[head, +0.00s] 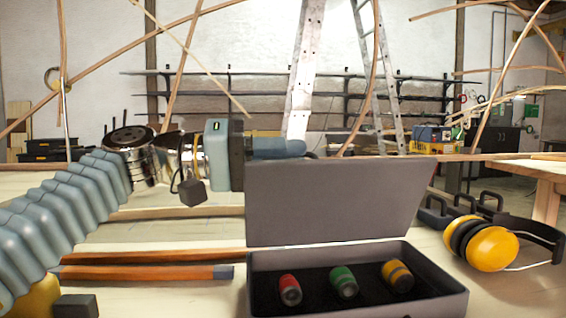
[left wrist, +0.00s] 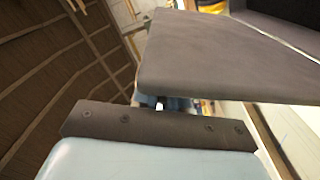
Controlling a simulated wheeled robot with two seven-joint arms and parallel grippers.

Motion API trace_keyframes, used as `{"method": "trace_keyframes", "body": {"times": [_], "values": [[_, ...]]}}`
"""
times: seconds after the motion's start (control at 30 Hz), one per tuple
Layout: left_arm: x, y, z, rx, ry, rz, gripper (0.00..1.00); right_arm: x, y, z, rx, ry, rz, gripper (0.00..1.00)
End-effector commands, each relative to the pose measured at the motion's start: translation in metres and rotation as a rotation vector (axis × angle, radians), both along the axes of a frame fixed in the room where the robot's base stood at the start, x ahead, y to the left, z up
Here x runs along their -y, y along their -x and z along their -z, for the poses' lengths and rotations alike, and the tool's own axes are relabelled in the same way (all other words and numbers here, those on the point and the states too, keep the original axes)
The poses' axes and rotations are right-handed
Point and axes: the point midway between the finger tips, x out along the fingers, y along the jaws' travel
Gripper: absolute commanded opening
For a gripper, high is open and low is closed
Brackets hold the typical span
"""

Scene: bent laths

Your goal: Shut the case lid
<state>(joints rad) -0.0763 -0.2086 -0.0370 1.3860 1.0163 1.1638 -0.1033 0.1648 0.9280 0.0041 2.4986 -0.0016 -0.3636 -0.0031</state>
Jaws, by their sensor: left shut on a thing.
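The grey case (head: 358,285) stands open on the table, with its dark inside facing up. Its lid (head: 338,200) is raised, nearly upright and tilted back a little. My left gripper (head: 284,150) is at the upper left edge of the lid and is shut on it; the lid partly hides the fingers. In the left wrist view the lid (left wrist: 230,55) reaches in close beyond the gripper's dark finger pad (left wrist: 155,126). Red (head: 289,289), green (head: 343,281) and yellow (head: 397,276) capped pieces lie inside the case. My right gripper is not in view.
Yellow ear muffs (head: 490,249) lie right of the case, near a dark rack (head: 445,212). Brown laths with a dark end (head: 150,272) lie left of the case. A ladder (head: 302,75) and bent laths stand behind. The table's front left has some free room.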

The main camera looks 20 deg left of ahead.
Motion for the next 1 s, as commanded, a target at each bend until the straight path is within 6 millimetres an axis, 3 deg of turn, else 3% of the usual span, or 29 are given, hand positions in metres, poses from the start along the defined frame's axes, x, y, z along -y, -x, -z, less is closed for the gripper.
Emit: {"method": "trace_keyframes", "body": {"times": [0.03, 0.5, 0.53, 0.63, 1.0], "values": [[0.0000, -0.0018, 0.0066, -0.010, -0.007, -0.003, 0.00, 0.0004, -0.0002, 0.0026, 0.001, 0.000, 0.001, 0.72], [0.0005, -0.0003, 0.0053, -0.011, -0.005, -0.005, 0.00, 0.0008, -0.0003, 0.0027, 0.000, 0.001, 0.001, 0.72], [0.0005, -0.0004, 0.0051, -0.010, -0.005, -0.005, 0.18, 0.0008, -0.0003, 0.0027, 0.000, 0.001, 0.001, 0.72], [0.0006, 0.0002, 0.0042, -0.009, -0.004, -0.004, 0.33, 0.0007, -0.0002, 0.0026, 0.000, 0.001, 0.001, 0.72], [-0.0034, 0.0041, 0.0015, -0.004, -0.001, -0.004, 0.35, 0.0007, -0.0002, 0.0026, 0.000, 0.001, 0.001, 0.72]]}}
